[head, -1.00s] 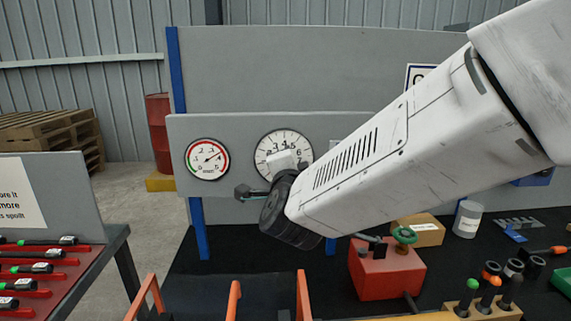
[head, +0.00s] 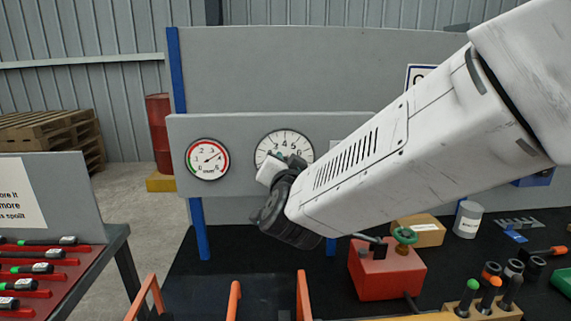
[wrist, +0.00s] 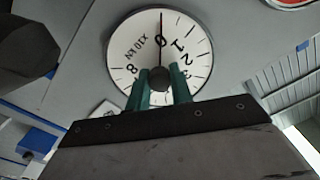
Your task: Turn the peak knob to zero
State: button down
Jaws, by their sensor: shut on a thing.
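A large white round dial (head: 296,143) with black numbers is on the grey panel, partly hidden behind my gripper in the head view. In the wrist view the dial (wrist: 125,50) appears turned over, with the 0 at its upper middle. The dark peak knob (wrist: 159,79) is at the dial's centre. A thin dark pointer runs from the knob up past the 0. My gripper (wrist: 160,83) has its green fingers on both sides of the knob, shut on it. In the head view the fingers are largely hidden.
A smaller red-rimmed gauge (head: 207,160) is to the left on the same panel (head: 240,185). Below, a red block with a green handwheel (head: 405,235) stands on the black table. A cardboard box (head: 428,235) and a grey can (head: 467,220) are to the right.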

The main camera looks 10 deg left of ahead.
jog(key=shift+f, duration=0.15)
dwell(0.3)
jog(key=c, duration=1.2)
grip_release()
jog(key=shift+c, duration=0.2)
jog(key=shift+s, duration=0.1)
jog(key=v, duration=0.7)
jog(key=shift+s, duration=0.35)
